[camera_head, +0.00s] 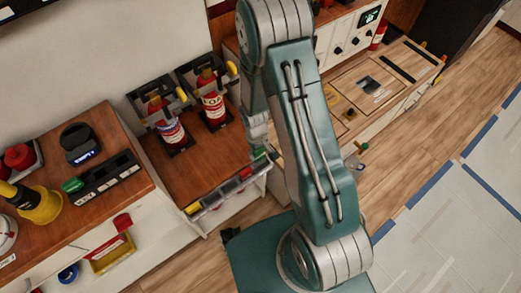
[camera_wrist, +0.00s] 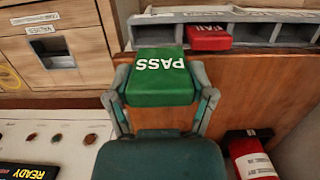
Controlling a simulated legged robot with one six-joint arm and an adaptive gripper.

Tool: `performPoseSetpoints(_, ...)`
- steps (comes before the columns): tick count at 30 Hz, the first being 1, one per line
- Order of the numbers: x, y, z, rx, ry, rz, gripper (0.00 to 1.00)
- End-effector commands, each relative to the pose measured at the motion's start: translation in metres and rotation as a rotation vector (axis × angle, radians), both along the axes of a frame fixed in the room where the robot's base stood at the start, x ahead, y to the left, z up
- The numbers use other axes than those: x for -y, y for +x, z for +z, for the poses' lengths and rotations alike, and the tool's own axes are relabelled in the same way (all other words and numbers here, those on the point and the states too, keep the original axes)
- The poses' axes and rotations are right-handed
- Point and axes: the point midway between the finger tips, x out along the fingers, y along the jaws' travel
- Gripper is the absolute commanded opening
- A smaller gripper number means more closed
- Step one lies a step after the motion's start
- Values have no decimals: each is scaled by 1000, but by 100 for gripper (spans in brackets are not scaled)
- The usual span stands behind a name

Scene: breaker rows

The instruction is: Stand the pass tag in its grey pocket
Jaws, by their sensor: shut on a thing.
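The green pass tag (camera_wrist: 161,82) is between the two fingers of my gripper (camera_wrist: 160,78), which is shut on it. Its white PASS lettering reads upside down in the wrist view. A grey rack of pockets (camera_wrist: 262,32) lies just beyond the tag, and the tag hides part of its front. A red FAIL tag (camera_wrist: 208,38) sits in a pocket to the right of the pass tag. In the head view the rack (camera_head: 215,200) runs along the table's front edge; a small green patch (camera_head: 258,153) shows near its far end, beside my arm. Whether the tag touches a pocket cannot be told.
Two red extinguishers (camera_head: 210,103) stand in black holders on the wooden table (camera_head: 190,170). A left counter holds a black slotted block (camera_head: 105,178) and a yellow cone-shaped thing (camera_head: 40,205). A wooden drawer cabinet (camera_wrist: 85,52) is at left in the wrist view. The floor at right is clear.

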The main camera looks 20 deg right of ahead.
Motion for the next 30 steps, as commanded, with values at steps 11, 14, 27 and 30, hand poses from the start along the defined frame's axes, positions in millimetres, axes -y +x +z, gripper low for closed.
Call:
performPoseSetpoints(11, 4, 0, -23, -2, 4, -3, 38)
performPoseSetpoints(14, 3, -1, -31, -3, 3, -3, 38)
performPoseSetpoints(27, 4, 0, -59, 1, 4, -3, 38)
performPoseSetpoints(30, 4, 0, -60, 1, 4, -3, 38)
